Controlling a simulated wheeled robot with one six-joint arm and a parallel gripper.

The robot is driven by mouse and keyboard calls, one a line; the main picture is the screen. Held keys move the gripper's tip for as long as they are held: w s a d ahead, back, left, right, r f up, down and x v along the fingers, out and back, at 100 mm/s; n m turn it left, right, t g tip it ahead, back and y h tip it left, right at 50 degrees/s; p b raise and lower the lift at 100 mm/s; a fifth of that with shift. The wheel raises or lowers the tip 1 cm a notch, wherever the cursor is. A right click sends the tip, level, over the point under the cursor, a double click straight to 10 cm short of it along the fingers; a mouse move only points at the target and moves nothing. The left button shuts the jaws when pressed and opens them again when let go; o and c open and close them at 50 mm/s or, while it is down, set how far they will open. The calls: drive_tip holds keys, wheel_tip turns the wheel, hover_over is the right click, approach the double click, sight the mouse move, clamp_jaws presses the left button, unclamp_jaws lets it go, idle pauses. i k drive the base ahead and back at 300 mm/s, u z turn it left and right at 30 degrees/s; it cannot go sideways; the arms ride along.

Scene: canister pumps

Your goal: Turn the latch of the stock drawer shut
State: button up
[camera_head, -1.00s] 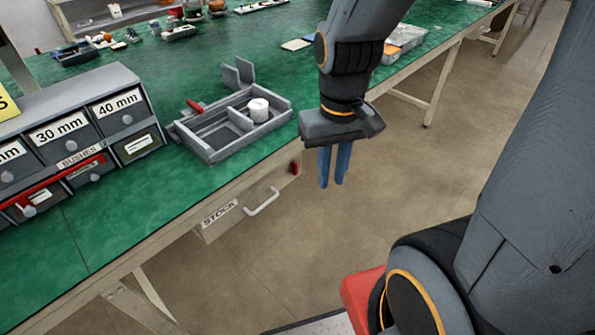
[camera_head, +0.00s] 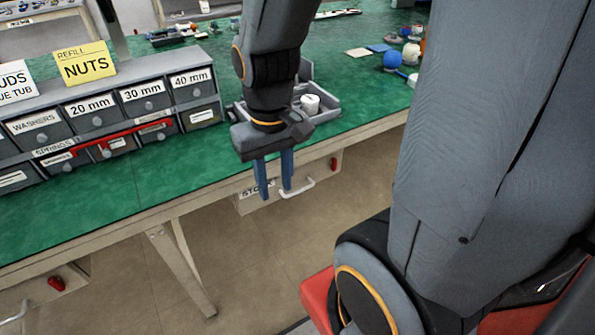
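The stock drawer (camera_head: 246,204) hangs under the front edge of the bench. Its label is partly hidden behind my gripper's fingers. Its pale bar handle (camera_head: 300,190) shows just right of the fingers. The small red latch (camera_head: 334,163) sits at the drawer's upper right, to the right of the handle. My gripper (camera_head: 276,192) points down in front of the drawer, left of the latch. Its two blue fingers are apart with nothing between them. I cannot tell how far the fingers are from the drawer front.
Another red latch (camera_head: 57,283) shows under the bench at lower left. A grey tray (camera_head: 328,105) with a white cylinder (camera_head: 310,104) stands on the green bench top (camera_head: 190,163), behind my gripper. A labelled drawer cabinet (camera_head: 160,85) stands at left. Floor in front is clear.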

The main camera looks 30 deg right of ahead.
sight(333, 162)
drive_tip(key=u, duration=0.3)
drive_tip(key=k, duration=1)
drive_tip(key=z, duration=1.4)
